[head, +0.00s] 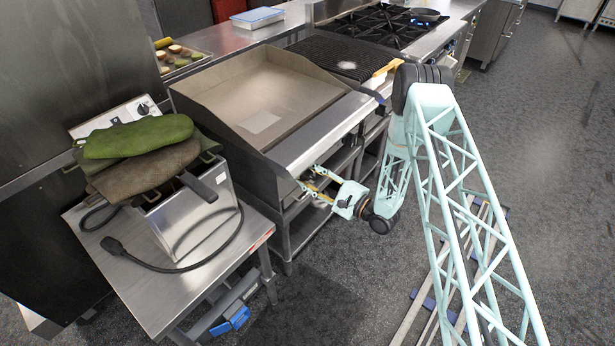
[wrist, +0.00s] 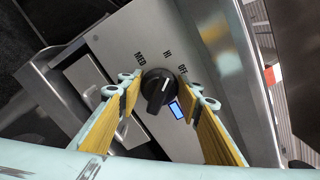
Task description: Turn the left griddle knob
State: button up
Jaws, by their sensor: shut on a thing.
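The griddle (head: 262,95) is a steel flat-top with raised side walls, in the middle of the head view. Its left knob (wrist: 158,88) is black and round with a raised grip bar, on the steel front panel (wrist: 128,38). The labels MED, HI and OFF curve above it, and the bar slants up and right, roughly toward HI. My gripper (wrist: 160,92) has its yellow-padded fingers on both sides of the knob and is shut on it. In the head view my gripper (head: 309,182) reaches the left end of the panel, where it largely hides the knob.
A small blue-lit display (wrist: 176,110) sits beside the knob. A steel side table (head: 190,285) at the left carries a fryer with green and brown mitts (head: 140,137) on top. A charbroiler (head: 335,54) and a burner range (head: 385,25) stand beyond the griddle. Floor at the right is clear.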

jog(key=m, duration=0.3)
jog(key=shift+m, duration=0.4)
jog(key=shift+w+m, duration=0.1)
jog(key=shift+m, duration=1.7)
jog(key=o, duration=0.6)
jog(key=shift+c, duration=0.2)
jog(key=shift+d, duration=0.25)
jog(key=v, duration=1.1)
jog(key=shift+s+d, duration=0.2)
jog(key=shift+d, duration=0.05)
jog(key=shift+r, duration=0.1)
